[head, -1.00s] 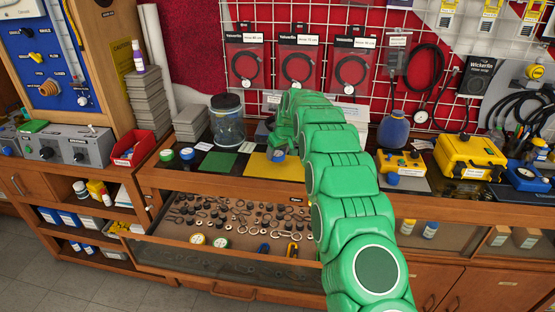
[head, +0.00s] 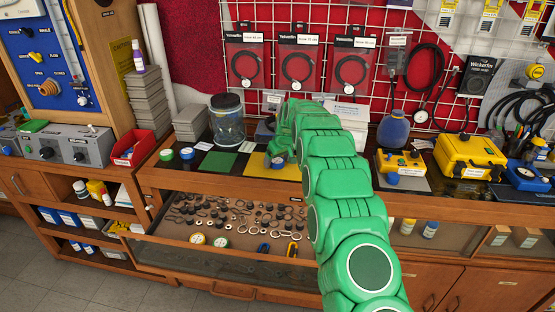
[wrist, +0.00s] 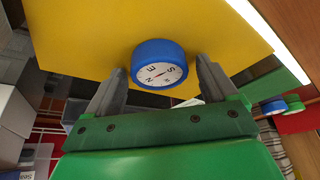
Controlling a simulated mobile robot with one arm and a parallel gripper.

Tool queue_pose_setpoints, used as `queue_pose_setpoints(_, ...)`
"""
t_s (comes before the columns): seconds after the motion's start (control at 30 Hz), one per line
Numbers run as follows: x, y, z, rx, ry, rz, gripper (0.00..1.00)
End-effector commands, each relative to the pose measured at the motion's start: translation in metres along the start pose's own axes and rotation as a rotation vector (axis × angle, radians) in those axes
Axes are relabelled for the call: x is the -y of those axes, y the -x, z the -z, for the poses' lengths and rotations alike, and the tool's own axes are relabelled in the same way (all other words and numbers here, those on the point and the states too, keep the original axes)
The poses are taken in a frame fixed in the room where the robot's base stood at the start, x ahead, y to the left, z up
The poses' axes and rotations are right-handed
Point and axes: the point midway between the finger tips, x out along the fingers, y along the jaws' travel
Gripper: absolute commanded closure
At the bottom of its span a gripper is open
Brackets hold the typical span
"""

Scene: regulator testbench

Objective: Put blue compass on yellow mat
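The blue compass (wrist: 160,64), a round blue case with a white lettered dial, shows against the yellow mat (wrist: 90,35) in the wrist view. In the head view, the compass (head: 278,163) is partly hidden by my gripper and appears on the yellow mat (head: 258,168). My gripper (wrist: 161,66) is open, with one finger on each side of the compass and a visible gap at both sides. In the head view my green arm covers the mat's right part.
A green-rimmed round item (head: 167,155) and a blue-rimmed one (head: 187,153) sit left of the green mat (head: 219,162). A glass jar (head: 227,118) stands behind. The open drawer (head: 165,229) below holds several small parts. A yellow case (head: 470,157) is at right.

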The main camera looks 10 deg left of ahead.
Motion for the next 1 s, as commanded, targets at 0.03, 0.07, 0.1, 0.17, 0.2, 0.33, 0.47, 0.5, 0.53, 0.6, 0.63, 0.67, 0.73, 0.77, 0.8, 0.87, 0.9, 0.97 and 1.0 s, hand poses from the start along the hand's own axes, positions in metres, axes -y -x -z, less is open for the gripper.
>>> queue_pose_setpoints(0.03, 0.0, 0.0, 0.0, 0.0, 0.0, 0.0, 0.13)
queue_pose_setpoints(0.07, 0.0, 0.0, 0.0, 0.0, 0.0, 0.0, 0.13)
queue_pose_setpoints(0.1, 0.0, 0.0, 0.0, 0.0, 0.0, 0.0, 0.13)
queue_pose_setpoints(0.17, 0.0, 0.0, 0.0, 0.0, 0.0, 0.0, 0.13)
queue_pose_setpoints(0.2, 0.0, 0.0, 0.0, 0.0, 0.0, 0.0, 0.13)
queue_pose_setpoints(0.33, 0.0, 0.001, 0.001, 0.0, 0.0, 0.0, 0.13)
queue_pose_setpoints(0.47, 0.0, 0.006, 0.001, 0.001, 0.0, 0.0, 0.13)
queue_pose_setpoints(0.5, 0.0, 0.008, 0.001, 0.001, 0.0, 0.0, 0.13)
queue_pose_setpoints(0.53, 0.0, 0.01, 0.001, 0.001, 0.0, 0.0, 0.13)
queue_pose_setpoints(0.6, 0.0, 0.016, 0.001, 0.001, -0.001, 0.0, 0.13)
queue_pose_setpoints(0.63, -0.001, 0.018, 0.001, 0.001, -0.001, 0.0, 0.13)
queue_pose_setpoints(0.67, -0.001, 0.022, 0.001, 0.0, -0.001, 0.0, 0.13)
queue_pose_setpoints(0.73, -0.001, 0.03, 0.001, -0.001, -0.001, 0.0, 0.13)
queue_pose_setpoints(0.77, -0.001, 0.035, 0.001, -0.001, -0.001, -0.001, 0.13)
queue_pose_setpoints(0.8, -0.001, 0.041, 0.002, -0.002, -0.001, -0.001, 0.13)
queue_pose_setpoints(0.87, -0.001, 0.049, 0.002, -0.003, 0.0, -0.001, 0.13)
queue_pose_setpoints(0.9, -0.001, 0.054, 0.002, -0.003, 0.0, -0.001, 0.13)
queue_pose_setpoints(0.97, -0.001, 0.062, 0.002, -0.002, 0.0, -0.001, 0.13)
queue_pose_setpoints(1.0, 0.0, 0.068, 0.002, -0.001, 0.0, -0.001, 0.13)
